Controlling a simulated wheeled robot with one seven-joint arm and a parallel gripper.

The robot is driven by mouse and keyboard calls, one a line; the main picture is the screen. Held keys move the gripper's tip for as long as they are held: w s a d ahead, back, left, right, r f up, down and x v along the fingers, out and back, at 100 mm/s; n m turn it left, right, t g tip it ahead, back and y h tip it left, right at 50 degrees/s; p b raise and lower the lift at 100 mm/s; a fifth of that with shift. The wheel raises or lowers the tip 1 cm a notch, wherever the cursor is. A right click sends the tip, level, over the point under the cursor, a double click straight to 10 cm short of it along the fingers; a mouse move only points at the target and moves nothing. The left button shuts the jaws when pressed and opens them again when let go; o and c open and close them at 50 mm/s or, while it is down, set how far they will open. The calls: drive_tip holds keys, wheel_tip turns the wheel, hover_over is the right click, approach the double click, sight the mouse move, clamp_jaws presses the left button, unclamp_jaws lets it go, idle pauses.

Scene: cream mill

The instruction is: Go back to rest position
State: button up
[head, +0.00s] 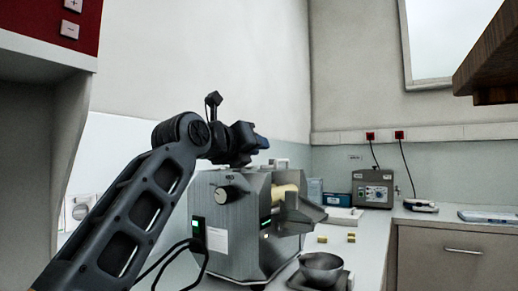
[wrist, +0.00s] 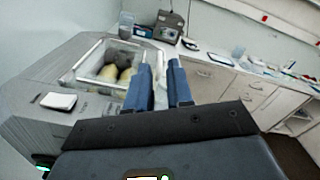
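My gripper (head: 262,142) is raised above the grey metal mill (head: 235,250) in the head view, at the end of my bent arm. In the wrist view its two blue fingers (wrist: 162,72) stand apart with nothing between them. The mill's open hopper (wrist: 82,68) shows in the wrist view to the left of the fingers, with pale yellow and dark rounded pieces (wrist: 107,73) inside. The fingers appear apart from the hopper's rim.
A metal bowl (head: 321,268) stands in front of the mill, with small yellow blocks (head: 351,238) behind it. A grey device (head: 373,188) stands at the back of the counter. A wooden shelf (head: 490,60) juts in at upper right, and a red-and-white cabinet (head: 50,40) stands at left.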

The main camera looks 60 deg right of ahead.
drive_tip(key=shift+a, duration=0.35)
idle(0.3)
